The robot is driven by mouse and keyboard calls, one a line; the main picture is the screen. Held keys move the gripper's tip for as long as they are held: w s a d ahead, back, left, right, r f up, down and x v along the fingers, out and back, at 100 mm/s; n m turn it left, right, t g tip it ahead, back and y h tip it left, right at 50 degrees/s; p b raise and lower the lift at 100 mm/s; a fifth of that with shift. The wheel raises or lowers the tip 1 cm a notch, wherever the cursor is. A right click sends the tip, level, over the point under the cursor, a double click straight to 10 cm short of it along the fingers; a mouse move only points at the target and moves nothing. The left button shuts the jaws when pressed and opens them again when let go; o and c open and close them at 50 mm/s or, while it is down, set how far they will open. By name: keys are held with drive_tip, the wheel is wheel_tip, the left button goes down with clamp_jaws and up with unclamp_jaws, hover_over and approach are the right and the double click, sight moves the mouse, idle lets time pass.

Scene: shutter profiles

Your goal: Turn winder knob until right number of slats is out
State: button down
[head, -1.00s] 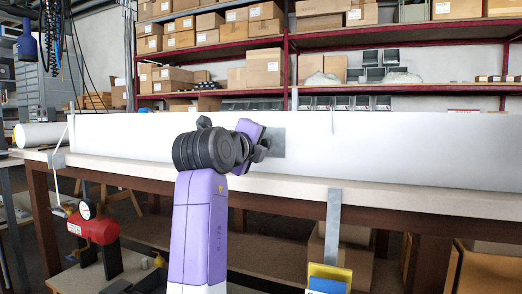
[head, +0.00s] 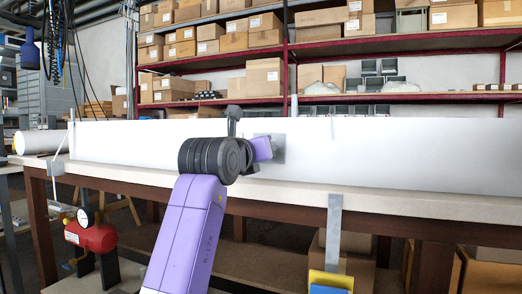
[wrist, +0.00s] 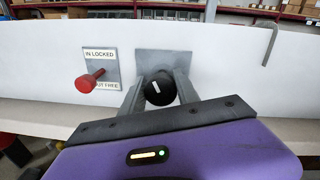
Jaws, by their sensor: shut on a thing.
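The winder knob (wrist: 160,90) is black and round, with a short white mark that leans slightly left of upright. It sits on a square grey plate (wrist: 163,63) on the front of a long white housing (wrist: 225,70). My gripper (wrist: 158,94) is shut on the knob, one grey finger at each side. To its left, a red pin knob (wrist: 88,79) sticks out from a plate (wrist: 101,55) marked "IN LOCKED" and "OUT FREE". In the head view, my arm hides the knob and fingers; part of the grey plate (head: 278,155) shows. I cannot make out separate slats.
The housing lies along a long bench (head: 400,203). A white roll (head: 40,142) lies at the left end. A thin hooked rod (wrist: 271,42) hangs right of the knob. A red tank (head: 92,238) stands below left. Shelves with boxes stand behind.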

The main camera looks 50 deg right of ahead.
drive_tip(key=shift+a+m+p, duration=0.1)
drive_tip(key=shift+m+p, duration=0.75)
drive_tip(key=shift+m, duration=0.55)
drive_tip(key=shift+s+r+m+p, duration=0.1)
drive_tip(key=shift+s+m+p, duration=0.05)
drive_tip(key=shift+m+p, duration=1.6)
drive_tip(key=m, duration=0.1)
drive_tip(key=m+p, duration=0.1)
drive_tip(key=shift+d+m, duration=0.2)
drive_tip(key=shift+m, duration=0.15)
drive_tip(key=m, duration=0.2)
drive_tip(key=m+b, duration=0.1)
drive_tip(key=m, duration=0.2)
drive_tip(key=shift+s+f+m+h+b, duration=0.1)
drive_tip(key=shift+f+m+h+b, duration=0.2)
drive_tip(key=shift+f, duration=0.1)
drive_tip(key=m+b, duration=0.2)
drive_tip(key=m, duration=0.3)
drive_tip(key=shift+b, duration=0.35)
drive_tip(key=shift+s+d+g, duration=0.1)
drive_tip(key=shift+g, duration=0.2)
drive_tip(key=c, duration=0.9)
unclamp_jaws()
drive_tip(key=shift+r, duration=0.1)
